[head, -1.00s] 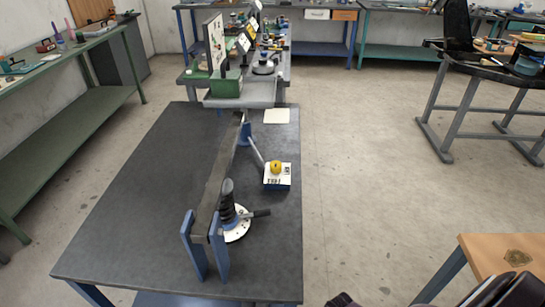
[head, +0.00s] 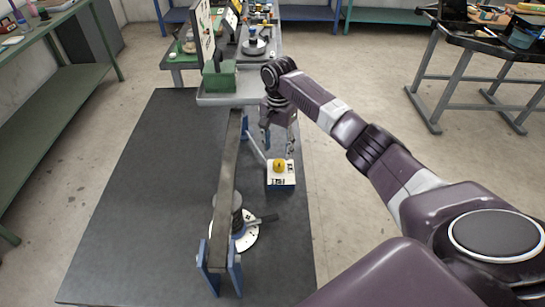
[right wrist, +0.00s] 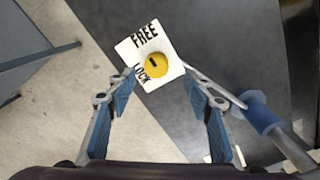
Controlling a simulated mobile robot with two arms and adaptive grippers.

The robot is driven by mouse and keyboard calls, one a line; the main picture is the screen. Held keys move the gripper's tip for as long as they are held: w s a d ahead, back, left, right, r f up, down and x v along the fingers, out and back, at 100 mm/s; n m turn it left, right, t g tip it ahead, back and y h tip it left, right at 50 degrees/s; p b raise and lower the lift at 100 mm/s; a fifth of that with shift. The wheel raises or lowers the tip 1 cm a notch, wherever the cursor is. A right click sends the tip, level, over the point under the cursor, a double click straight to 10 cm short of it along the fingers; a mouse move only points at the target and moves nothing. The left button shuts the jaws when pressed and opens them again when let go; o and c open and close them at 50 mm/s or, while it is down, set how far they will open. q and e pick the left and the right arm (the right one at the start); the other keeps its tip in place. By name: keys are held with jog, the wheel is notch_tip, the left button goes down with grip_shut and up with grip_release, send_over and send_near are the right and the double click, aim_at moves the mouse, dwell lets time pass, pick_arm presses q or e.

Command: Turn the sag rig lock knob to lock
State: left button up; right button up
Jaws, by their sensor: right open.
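The yellow lock knob (head: 280,166) sits on a small white-topped box (head: 281,180) at the right side of the dark bench. The right wrist view shows the knob (right wrist: 155,64) with a short dark mark, and FREE and LOCK printed on the box top beside it. My right gripper (head: 278,148) is open and empty, just behind and above the knob in the head view. In the right wrist view its fingers are spread on either side of the box, with the knob between and beyond them. My left gripper is not in view.
A long dark beam (head: 227,170) runs along the bench between blue supports. A blue-ended rod (right wrist: 262,115) lies close to my right fingers. A round white dial (head: 246,236) with a dark handle is nearer. A grey tray (head: 228,99) with a green box stands behind.

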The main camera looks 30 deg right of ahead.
aim_at(278, 163)
jog(key=f, duration=0.2)
jog(key=s+f, duration=0.1)
jog(key=f, duration=0.1)
jog(key=shift+f+p, duration=0.35)
jog(key=shift+f, duration=0.05)
jog(key=shift+w+f, duration=0.2)
jog(key=shift+f, duration=1)
jog(key=c, duration=1.2)
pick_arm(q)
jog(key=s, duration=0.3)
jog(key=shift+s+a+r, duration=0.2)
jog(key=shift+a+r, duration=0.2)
pick_arm(e)
jog(key=shift+o, duration=0.2)
